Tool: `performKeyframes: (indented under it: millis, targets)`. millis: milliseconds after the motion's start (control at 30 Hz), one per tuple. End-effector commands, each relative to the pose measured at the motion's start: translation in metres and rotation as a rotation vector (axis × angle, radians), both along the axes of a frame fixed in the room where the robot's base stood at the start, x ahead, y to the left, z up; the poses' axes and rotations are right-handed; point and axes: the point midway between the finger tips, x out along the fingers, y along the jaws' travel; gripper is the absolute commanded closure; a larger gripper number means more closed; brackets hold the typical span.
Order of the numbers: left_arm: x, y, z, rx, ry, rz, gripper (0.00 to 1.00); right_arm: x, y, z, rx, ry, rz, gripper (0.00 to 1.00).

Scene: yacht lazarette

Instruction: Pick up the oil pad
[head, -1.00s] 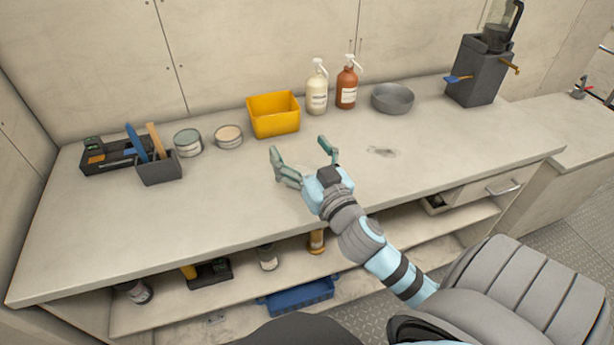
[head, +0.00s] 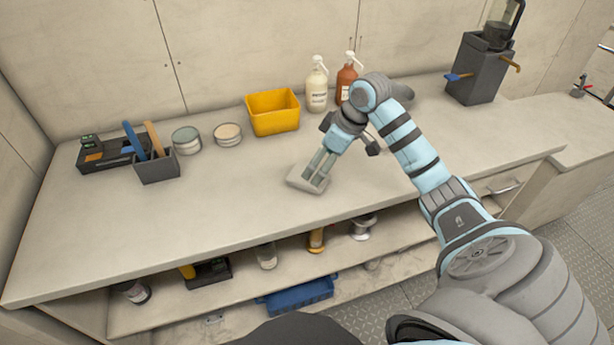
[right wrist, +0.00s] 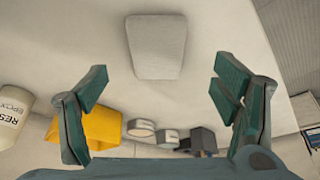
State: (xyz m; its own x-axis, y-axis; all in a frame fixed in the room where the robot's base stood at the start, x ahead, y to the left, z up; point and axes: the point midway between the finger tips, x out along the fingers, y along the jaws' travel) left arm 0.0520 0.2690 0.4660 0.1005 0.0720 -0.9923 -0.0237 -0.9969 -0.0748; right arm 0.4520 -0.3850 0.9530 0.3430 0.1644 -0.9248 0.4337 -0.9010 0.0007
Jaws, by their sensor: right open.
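The oil pad (right wrist: 157,46) shows in the right wrist view as a pale grey, flat, rounded block on the light worktop. It lies beyond the fingertips, centred between them. My right gripper (head: 312,172) points down at the middle of the worktop in the head view. Its teal fingers (right wrist: 160,108) are spread wide in the right wrist view, with nothing between them. My left gripper is not in view.
A yellow bin (head: 273,112), two round tins (head: 187,140), a tool caddy (head: 157,166) and pump bottles (head: 317,86) stand along the back. A dark grey machine (head: 480,70) stands at right. The left front worktop is clear. A blue tray (head: 296,296) sits below.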

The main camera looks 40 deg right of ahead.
Motion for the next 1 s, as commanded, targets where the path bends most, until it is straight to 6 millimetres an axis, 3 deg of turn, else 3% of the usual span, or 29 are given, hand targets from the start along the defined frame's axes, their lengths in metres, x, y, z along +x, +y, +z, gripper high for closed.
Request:
performKeyframes:
  millis: [400,1000]
  targets:
    - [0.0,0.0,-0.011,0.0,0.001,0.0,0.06,0.031,0.011,-0.057,0.001,0.001,0.002,0.18]
    - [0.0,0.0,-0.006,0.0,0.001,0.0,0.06,0.032,0.011,-0.061,0.0,0.0,0.002,0.18]
